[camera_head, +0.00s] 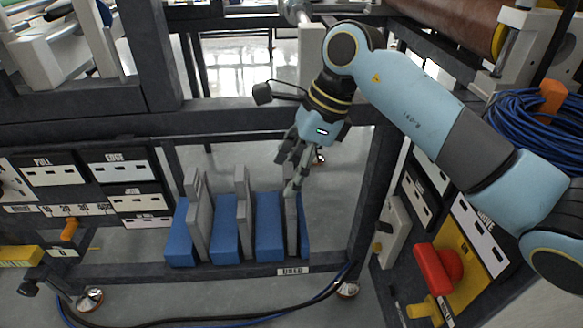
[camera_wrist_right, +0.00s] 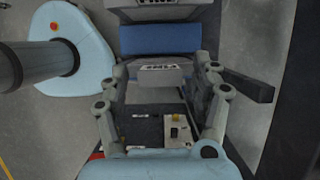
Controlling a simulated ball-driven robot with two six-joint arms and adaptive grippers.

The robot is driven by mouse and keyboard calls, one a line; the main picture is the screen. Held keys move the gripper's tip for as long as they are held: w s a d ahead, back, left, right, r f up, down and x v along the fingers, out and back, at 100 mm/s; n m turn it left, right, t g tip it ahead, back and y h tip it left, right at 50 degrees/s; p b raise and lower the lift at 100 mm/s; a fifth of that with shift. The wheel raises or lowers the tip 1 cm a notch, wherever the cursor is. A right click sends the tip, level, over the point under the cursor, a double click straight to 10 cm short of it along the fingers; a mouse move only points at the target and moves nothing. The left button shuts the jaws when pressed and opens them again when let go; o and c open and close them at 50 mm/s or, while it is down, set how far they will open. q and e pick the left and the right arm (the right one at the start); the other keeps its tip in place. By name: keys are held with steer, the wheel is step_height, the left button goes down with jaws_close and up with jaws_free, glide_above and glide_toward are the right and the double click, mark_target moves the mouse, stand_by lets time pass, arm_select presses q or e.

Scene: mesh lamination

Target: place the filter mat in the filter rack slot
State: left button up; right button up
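A low rack (camera_head: 230,272) marked USED holds several blue blocks (camera_head: 268,228) with upright grey panels (camera_head: 243,210) between them. I cannot tell for certain which is the filter mat. My right gripper (camera_head: 290,188) reaches down over the rightmost grey panel (camera_head: 291,225), its fingers at the panel's top. In the right wrist view, my right gripper (camera_wrist_right: 160,72) has its fingers spread either side of a labelled grey piece (camera_wrist_right: 160,77), with a blue block (camera_wrist_right: 160,40) beyond it. Whether the fingertips touch the grey piece is unclear. My left gripper is not in view.
A dark frame post (camera_head: 372,190) stands right of the rack, and a crossbar (camera_head: 225,117) runs behind and above it. A red knob (camera_head: 437,268) on a yellow panel is at lower right. Blue cable (camera_head: 525,125) is coiled at upper right. A hose lies on the floor in front.

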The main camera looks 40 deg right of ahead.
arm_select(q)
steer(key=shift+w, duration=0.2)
arm_select(e)
steer(key=shift+r+p, duration=0.35)
arm_select(q)
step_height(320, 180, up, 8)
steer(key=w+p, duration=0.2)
steer(key=p, duration=0.5)
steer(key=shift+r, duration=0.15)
arm_select(e)
steer(key=v, duration=1.1)
steer(key=shift+s+d+r, duration=0.15)
steer(key=shift+r, duration=0.1)
